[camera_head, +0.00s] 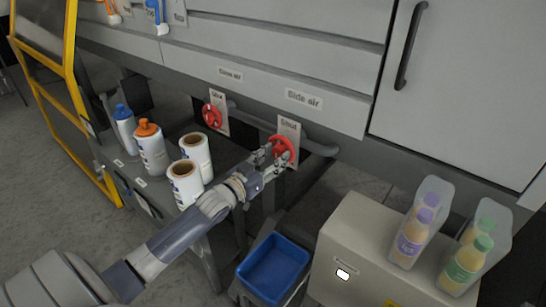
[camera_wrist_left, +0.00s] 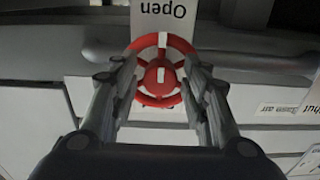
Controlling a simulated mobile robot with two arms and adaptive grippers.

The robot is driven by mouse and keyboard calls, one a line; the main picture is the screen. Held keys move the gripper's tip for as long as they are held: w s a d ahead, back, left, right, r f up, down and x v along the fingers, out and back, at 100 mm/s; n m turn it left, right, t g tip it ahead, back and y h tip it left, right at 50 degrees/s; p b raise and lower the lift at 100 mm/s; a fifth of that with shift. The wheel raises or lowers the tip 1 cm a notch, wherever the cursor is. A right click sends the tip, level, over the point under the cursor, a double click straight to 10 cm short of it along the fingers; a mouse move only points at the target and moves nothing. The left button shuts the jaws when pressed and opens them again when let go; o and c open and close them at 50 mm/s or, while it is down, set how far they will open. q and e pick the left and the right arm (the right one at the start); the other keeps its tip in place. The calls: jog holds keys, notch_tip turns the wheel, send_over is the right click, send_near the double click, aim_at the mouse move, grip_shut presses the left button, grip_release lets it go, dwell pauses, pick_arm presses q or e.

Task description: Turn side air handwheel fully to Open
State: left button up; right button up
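The red side air handwheel (camera_head: 283,148) sits on a white plate (camera_head: 289,128) whose upper word reads "Shut", under the "Side air" label (camera_head: 304,98). My left gripper (camera_head: 272,159) is at this wheel. In the left wrist view its two fingers (camera_wrist_left: 161,68) stand apart, over the left and right sides of the red wheel (camera_wrist_left: 161,98). Whether they touch the rim I cannot tell. A white mark on the rim lies toward the upside-down word "Open" (camera_wrist_left: 166,11). My right gripper is not in view.
A second red handwheel (camera_head: 212,116) is left of this one. A grey pipe (camera_head: 318,149) runs behind the plates. White rolls (camera_head: 196,154) and bottles (camera_head: 151,148) stand on a shelf beside my left arm. A blue bin (camera_head: 274,268) and a beige box (camera_head: 345,235) stand in front.

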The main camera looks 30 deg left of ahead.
pick_arm(q)
jog(key=shift+r, duration=0.1)
jog(key=s+a, duration=0.1)
jog(key=s, duration=1.1)
dwell(0.7)
